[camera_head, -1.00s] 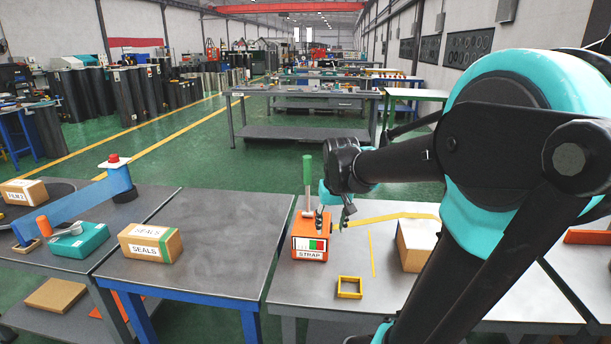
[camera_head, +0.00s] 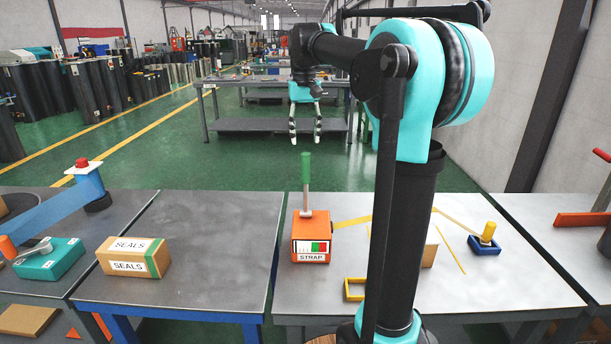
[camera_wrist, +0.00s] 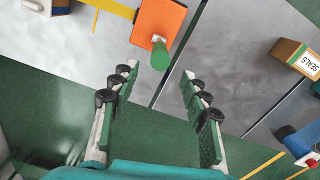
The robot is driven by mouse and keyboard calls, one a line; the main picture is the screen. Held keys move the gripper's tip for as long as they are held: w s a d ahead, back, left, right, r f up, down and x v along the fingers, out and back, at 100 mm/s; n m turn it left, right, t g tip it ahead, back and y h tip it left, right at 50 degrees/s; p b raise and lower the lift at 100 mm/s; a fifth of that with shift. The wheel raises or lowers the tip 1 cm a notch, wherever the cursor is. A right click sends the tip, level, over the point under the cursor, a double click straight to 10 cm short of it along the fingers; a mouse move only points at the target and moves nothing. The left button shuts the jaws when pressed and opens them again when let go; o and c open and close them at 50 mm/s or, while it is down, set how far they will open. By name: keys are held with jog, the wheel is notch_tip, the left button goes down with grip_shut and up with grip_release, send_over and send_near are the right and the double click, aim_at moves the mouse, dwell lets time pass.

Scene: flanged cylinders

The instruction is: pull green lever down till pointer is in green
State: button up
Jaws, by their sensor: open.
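The orange STRAP box (camera_head: 311,240) stands on the light grey bench. Its green-handled lever (camera_head: 306,168) points nearly straight up from the box top. The box's front dial (camera_head: 310,248) has a white part and green and red patches; its pointer is too small to read. My gripper (camera_head: 305,138) hangs fingers down, open and empty, above and beyond the lever in the head view. In the wrist view, the open fingers (camera_wrist: 159,78) spread wide, with the green handle (camera_wrist: 160,56) showing end-on just past the fingertips and the orange box (camera_wrist: 157,20) beyond. Nothing touches the lever.
A yellow strap (camera_head: 352,222) runs right from the box. A small yellow frame (camera_head: 354,290) lies in front, partly hidden by my arm. A blue block with a yellow peg (camera_head: 485,244) stands right. The SEALS box (camera_head: 134,257) sits left; the dark bench between is mostly clear.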

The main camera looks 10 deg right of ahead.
aim_at(306, 180)
notch_tip(306, 180, down, 14)
jog(key=shift+d+r, duration=0.15)
jog(key=shift+r, duration=0.1)
jog(key=shift+c, duration=0.4)
grip_shut()
